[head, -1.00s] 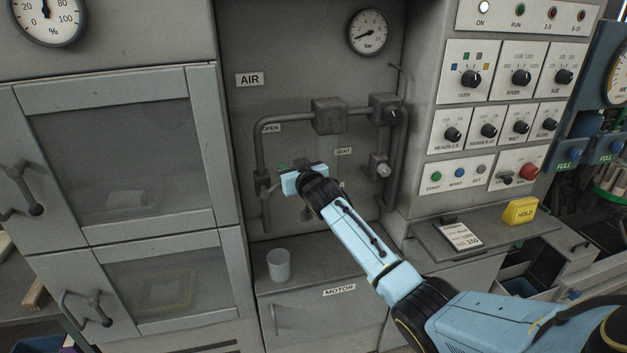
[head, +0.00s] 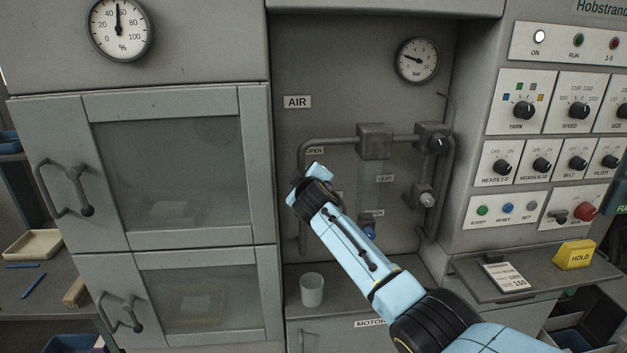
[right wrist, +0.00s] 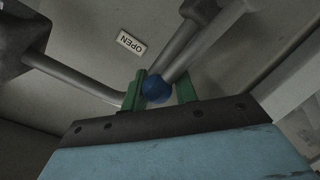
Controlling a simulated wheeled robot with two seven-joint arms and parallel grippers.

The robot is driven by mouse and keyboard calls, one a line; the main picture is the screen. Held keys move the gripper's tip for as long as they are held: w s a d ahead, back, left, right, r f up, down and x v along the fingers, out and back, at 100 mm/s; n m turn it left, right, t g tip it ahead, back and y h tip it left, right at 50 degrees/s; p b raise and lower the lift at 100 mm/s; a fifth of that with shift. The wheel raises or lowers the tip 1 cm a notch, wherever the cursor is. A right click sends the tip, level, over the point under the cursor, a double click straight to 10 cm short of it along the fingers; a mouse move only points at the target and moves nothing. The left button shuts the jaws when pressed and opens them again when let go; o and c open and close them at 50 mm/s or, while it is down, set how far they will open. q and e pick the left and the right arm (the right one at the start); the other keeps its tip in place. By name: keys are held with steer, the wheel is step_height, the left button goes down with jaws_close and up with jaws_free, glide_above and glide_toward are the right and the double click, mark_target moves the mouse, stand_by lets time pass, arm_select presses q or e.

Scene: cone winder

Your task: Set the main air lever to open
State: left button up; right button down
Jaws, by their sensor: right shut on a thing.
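The main air lever's blue ball end (right wrist: 157,88) sits between the green fingers of my right gripper (right wrist: 160,78) in the right wrist view. The fingers are shut on it. A grey rod runs up and right from near the ball. The OPEN label also shows upside down in the wrist view (right wrist: 131,43). My left gripper is out of view.
Grey pipes and valve blocks (head: 374,142) surround the gripper, with a blue knob (head: 369,233) close to my forearm. A pressure gauge (head: 417,60) is above. A pale cup (head: 312,290) stands on the ledge below. The control panel (head: 545,150) is to the right.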

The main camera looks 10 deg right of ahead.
steer(key=shift+a+f+n+g+h, duration=0.15)
steer(key=shift+f+n+g+h, duration=0.2)
steer(key=shift+f, duration=0.45)
steer(key=c, duration=1)
jaws_free()
steer(key=shift+d, duration=0.2)
steer(key=shift+o, duration=0.3)
steer(key=shift+a+r, duration=0.1)
steer(key=shift+r, duration=0.1)
steer(key=shift+r, duration=0.1)
steer(key=shift+s, duration=0.1)
steer(key=shift+s+a+r, duration=0.15)
steer(key=shift+s+r, duration=0.05)
steer(key=shift+s, duration=0.4)
steer(key=v, duration=1.1)
steer(key=shift+s+f, duration=0.15)
steer(key=shift+s, duration=0.35)
steer(key=shift+c, duration=0.5)
